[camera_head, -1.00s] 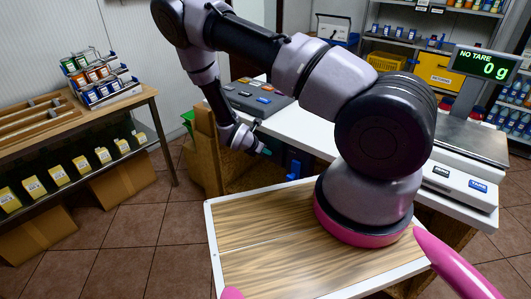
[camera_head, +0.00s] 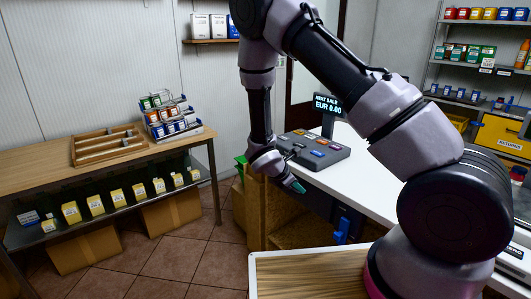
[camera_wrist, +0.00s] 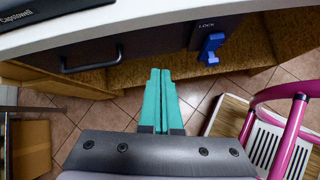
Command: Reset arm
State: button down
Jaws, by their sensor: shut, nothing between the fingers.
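My gripper (camera_head: 299,187) hangs at the end of my bent arm, in front of the white counter (camera_head: 375,185), a little below its top. In the wrist view its two teal fingers (camera_wrist: 158,100) lie side by side, shut and empty. They point toward the wooden front under the counter, near a dark drawer with a black handle (camera_wrist: 92,66) and a blue lock lever (camera_wrist: 211,48). The lever also shows in the head view (camera_head: 342,230). I cannot tell how far the fingertips are from the counter.
A cash register (camera_head: 314,149) with a display (camera_head: 328,103) stands on the counter. A wooden table (camera_head: 40,176) at left holds a divided tray (camera_head: 105,145) and a rack of small cans (camera_head: 168,117); a lower shelf holds yellow-labelled goods. Tiled floor (camera_head: 190,256) is open between table and counter.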

jog(key=s+d+r+m+g+y, duration=0.1)
jog(key=s+d+r+m+y, duration=0.2)
jog(key=r+m, duration=0.65)
jog(key=s+d+r+m+g+y, duration=0.1)
jog(key=s+d+r+m, duration=0.3)
jog(key=r, duration=1.1)
jog(key=s+r+m+t+y, duration=0.4)
jog(key=s+r+m, duration=0.8)
jog(key=r, duration=0.6)
jog(key=s+y, duration=0.1)
jog(key=s, duration=0.1)
jog(key=shift+s+a+t+y, duration=0.2)
jog(key=shift+s+t+y, duration=0.1)
jog(key=c, duration=1.5)
grip_release()
jog(key=shift+c, duration=0.2)
